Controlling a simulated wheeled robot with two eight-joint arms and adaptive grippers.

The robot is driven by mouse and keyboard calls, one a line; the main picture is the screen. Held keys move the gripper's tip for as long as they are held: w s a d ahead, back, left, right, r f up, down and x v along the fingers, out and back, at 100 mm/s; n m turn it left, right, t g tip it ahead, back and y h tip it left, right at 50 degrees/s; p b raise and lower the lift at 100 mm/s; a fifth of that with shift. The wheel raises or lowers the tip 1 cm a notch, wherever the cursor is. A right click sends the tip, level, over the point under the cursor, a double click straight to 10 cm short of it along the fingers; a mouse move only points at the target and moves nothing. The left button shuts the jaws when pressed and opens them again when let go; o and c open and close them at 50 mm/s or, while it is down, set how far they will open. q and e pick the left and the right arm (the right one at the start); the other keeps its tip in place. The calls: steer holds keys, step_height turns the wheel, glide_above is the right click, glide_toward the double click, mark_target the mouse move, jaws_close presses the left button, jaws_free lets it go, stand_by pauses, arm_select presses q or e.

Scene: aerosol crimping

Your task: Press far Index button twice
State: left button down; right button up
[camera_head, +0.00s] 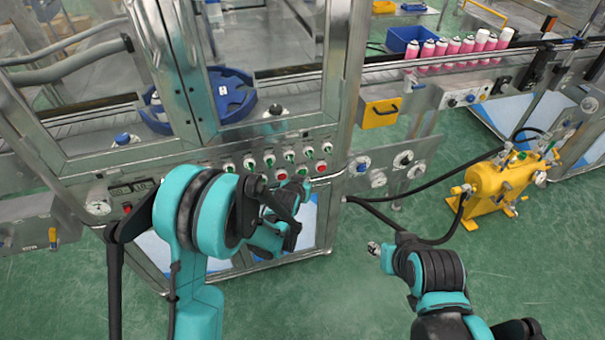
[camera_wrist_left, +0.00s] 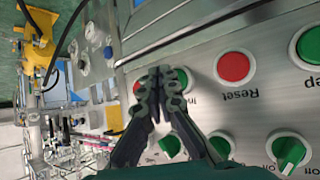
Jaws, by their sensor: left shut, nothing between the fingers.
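The Index button shows in the left wrist view as a green button (camera_wrist_left: 181,76), partly hidden by the fingers; only the start of its upside-down label is readable. My left gripper (camera_wrist_left: 160,74) is shut and empty, with its fingertips over or beside this button; contact cannot be told. A red Reset button (camera_wrist_left: 234,67) is next to it. In the head view, my left gripper (camera_head: 300,189) is at the right end of the button panel (camera_head: 240,178), just below the lower row. My right gripper (camera_head: 374,248) is over the floor, away from the panel; its finger state is unclear.
Several green knobs (camera_wrist_left: 287,151) and another red button (camera_wrist_left: 137,87) are close to the left fingers. A metal door frame stands above the panel. A yellow pump unit (camera_head: 500,185) and a black hose (camera_head: 405,237) are at the right. Open green floor lies between.

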arm_select(q)
steer(key=shift+w, duration=0.1)
stand_by(0.3)
steer(key=shift+w+a, duration=0.15)
steer(key=shift+w, duration=0.15)
steer(key=shift+w+a, duration=0.1)
steer(key=shift+w, duration=0.3)
stand_by(0.6)
steer(key=shift+s, duration=0.1)
steer(key=shift+s+d, duration=0.25)
steer(key=shift+s, duration=0.45)
steer(key=s, duration=0.1)
steer(key=s+d, duration=0.1)
steer(key=s, duration=0.2)
steer(key=shift+s+d, duration=0.3)
steer(key=shift+s, duration=0.1)
stand_by(0.9)
